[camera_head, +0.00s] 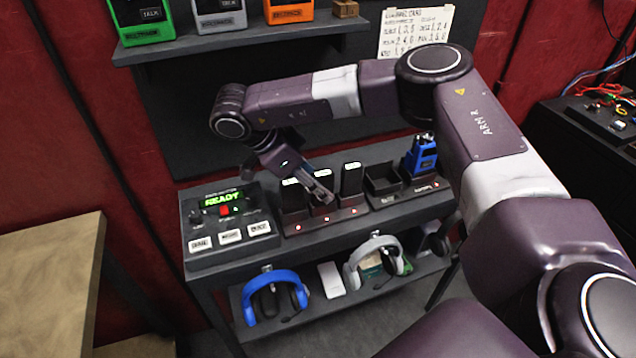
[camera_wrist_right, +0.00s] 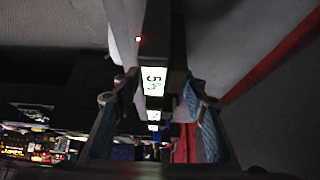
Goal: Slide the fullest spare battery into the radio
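Three black spare batteries with lit white-green tops stand in a charger row on the shelf: a left one (camera_head: 292,196), a middle one (camera_head: 321,183) and a right one (camera_head: 351,180). My right gripper (camera_head: 318,190) is at the middle battery, partly covering it. In the right wrist view the gripper (camera_wrist_right: 153,112) has its fingers apart, with a lit battery label (camera_wrist_right: 153,80) between and beyond them. The label shows a 5; the rest is hard to read. A blue radio (camera_head: 422,157) stands upright in a dock at the right. My left gripper is out of view.
An empty dark cradle (camera_head: 382,182) sits between the batteries and the radio. A control box (camera_head: 225,222) reading READY is at the left. Headsets hang below, one blue (camera_head: 272,283).

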